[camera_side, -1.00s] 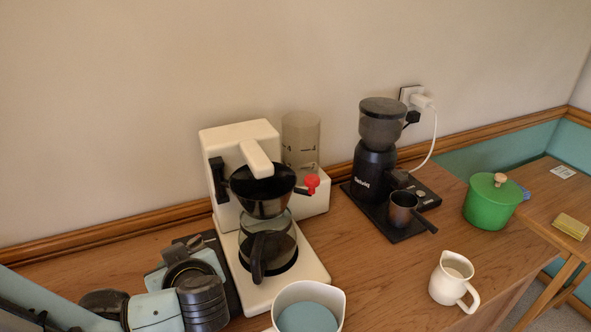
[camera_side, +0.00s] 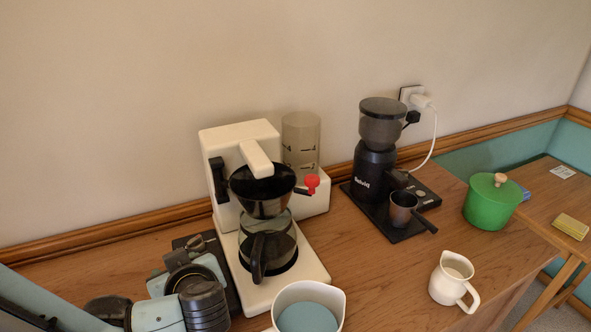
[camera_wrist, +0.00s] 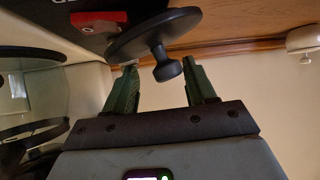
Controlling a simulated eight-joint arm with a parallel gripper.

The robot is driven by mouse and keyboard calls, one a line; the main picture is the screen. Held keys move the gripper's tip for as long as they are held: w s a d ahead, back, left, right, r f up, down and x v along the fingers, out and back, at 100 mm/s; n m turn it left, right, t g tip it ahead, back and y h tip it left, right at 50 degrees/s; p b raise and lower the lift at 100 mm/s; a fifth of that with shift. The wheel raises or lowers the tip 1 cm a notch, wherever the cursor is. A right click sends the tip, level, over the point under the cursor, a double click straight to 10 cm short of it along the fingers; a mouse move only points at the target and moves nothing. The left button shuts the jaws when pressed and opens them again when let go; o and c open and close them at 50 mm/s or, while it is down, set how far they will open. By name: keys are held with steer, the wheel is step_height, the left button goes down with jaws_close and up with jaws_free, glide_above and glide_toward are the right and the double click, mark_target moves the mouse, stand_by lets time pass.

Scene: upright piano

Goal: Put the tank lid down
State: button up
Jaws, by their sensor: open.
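The tank lid (camera_wrist: 138,38) is a dark disc with a round knob (camera_wrist: 168,69), seen close up in the wrist view. My gripper (camera_wrist: 163,68) is open, with its two green fingers on either side of the knob. I see gaps between knob and fingers. The lid is close to a black surface with white lettering; I cannot tell whether it rests on it. In the side view the clear tank (camera_side: 301,142) stands at the back of the white coffee maker (camera_side: 238,140), with no lid on top. I cannot make out the lid in the side view.
My arm is at the lower left, close to the coffee maker and its glass carafe (camera_side: 268,252). A white jug (camera_side: 335,302) stands in front. A black grinder (camera_side: 374,170), small white pitcher (camera_side: 447,285) and green pot (camera_side: 490,207) stand to the right.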

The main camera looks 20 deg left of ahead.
steer(key=shift+r, duration=0.15)
steer(key=v, duration=0.7)
steer(key=shift+r, duration=0.2)
steer(key=w+a+r+m+h, duration=0.1)
steer(key=a+m+h, duration=0.3)
steer(key=a, duration=0.4)
steer(key=w+a+r+m+t+h, duration=0.1)
steer(key=a+r+m+h, duration=0.2)
steer(key=a+m+h, duration=0.2)
steer(key=shift+a+m, duration=1.2)
steer(key=shift+a, duration=0.8)
